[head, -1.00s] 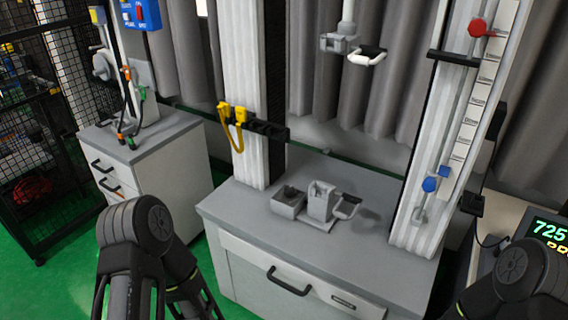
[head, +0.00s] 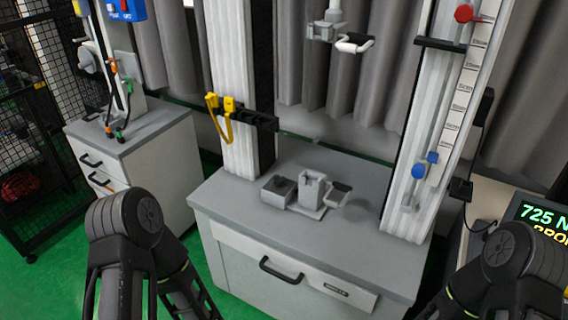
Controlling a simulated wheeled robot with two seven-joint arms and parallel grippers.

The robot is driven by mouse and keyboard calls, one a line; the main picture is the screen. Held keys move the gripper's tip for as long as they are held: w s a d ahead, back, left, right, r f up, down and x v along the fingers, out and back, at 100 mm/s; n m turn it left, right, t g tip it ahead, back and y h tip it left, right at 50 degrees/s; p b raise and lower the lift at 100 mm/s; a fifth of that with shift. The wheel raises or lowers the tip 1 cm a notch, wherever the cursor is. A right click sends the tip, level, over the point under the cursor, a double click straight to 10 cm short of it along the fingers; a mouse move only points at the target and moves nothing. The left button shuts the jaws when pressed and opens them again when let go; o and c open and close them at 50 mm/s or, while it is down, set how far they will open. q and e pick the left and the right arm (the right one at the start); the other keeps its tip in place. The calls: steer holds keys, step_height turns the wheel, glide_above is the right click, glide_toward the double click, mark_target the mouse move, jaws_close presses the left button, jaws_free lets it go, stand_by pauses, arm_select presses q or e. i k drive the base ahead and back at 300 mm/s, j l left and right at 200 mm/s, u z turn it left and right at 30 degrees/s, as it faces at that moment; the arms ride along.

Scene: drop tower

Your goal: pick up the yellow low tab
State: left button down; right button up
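Yellow tabs sit on a black bar (head: 262,122) on the left white column of the tower. One yellow tab (head: 229,104) is beside another yellow piece (head: 212,101), and a yellow strap loop (head: 222,128) hangs below them. I cannot tell which of these pieces is the low tab. Black links of my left arm show at the lower left and of my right arm at the lower right. Both grippers are outside the view, and no arm touches the yellow pieces.
A grey bench (head: 350,252) carries a small grey fixture (head: 312,188). A grey clamp with a white handle (head: 354,43) hangs above it. The right column has a red knob (head: 464,13) and a blue knob (head: 418,171). A display (head: 545,215) stands at right, a cabinet (head: 150,165) at left.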

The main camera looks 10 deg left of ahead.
mark_target(214, 97)
steer(key=z, duration=0.3)
steer(key=i+j+z, duration=0.1)
steer(key=j+z, duration=0.8)
steer(key=j, duration=0.75)
steer(key=k+j+z, duration=0.1)
steer(key=j, duration=0.4)
steer(key=k+j, duration=0.15)
steer(key=j, duration=0.4)
steer(key=i+z, duration=0.05)
